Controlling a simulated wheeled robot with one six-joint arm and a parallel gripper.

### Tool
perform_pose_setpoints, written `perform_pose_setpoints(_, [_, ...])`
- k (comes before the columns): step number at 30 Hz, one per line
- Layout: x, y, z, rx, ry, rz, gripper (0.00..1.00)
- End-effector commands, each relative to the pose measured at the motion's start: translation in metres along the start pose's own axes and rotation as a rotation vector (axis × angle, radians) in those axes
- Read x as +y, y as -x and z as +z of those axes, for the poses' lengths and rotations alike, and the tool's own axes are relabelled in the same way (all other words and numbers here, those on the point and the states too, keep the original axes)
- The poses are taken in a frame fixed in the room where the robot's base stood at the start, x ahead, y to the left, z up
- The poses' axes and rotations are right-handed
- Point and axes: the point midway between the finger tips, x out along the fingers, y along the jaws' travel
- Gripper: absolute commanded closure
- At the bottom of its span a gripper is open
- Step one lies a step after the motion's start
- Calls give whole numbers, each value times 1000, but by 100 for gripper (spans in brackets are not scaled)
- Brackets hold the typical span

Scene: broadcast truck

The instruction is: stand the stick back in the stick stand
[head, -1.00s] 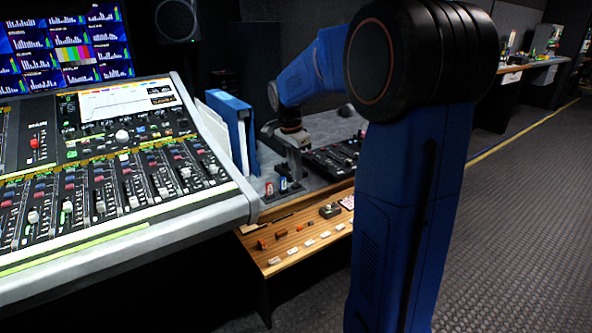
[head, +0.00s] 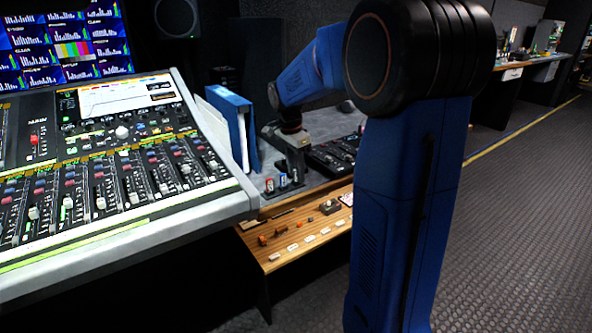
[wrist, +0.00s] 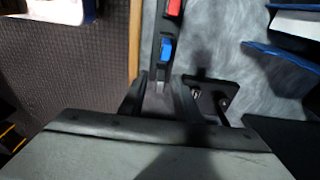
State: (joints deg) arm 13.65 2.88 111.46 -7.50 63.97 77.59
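The stick stand is a narrow black strip (wrist: 156,48) on the grey worktop. A red stick (wrist: 173,7) and a blue stick (wrist: 167,48) stand in it, and both show small in the head view, red (head: 269,185) and blue (head: 283,181). My gripper (wrist: 160,88) is over the near end of the strip, beside the blue stick; in the head view my gripper (head: 298,172) points down just right of the sticks. A dull grey surface shows between the fingers. I cannot tell whether it is a held stick or part of the stand.
A blue binder (head: 238,115) stands left of the gripper. A black control panel (head: 335,155) is to the right. The mixing console (head: 110,190) is at the left. A wooden shelf (head: 290,235) with small items juts out below the worktop.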

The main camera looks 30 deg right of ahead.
Motion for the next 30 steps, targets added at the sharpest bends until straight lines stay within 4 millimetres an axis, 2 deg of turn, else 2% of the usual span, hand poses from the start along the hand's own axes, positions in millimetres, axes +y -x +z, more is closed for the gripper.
perform_pose_setpoints(5, [0,8,0,1,0,-2,70])
perform_pose_setpoints(8, [-1,21,0,1,0,-3,70])
perform_pose_setpoints(24, [-1,127,0,0,1,-2,70])
perform_pose_setpoints(30, [-1,157,0,0,0,-1,70])
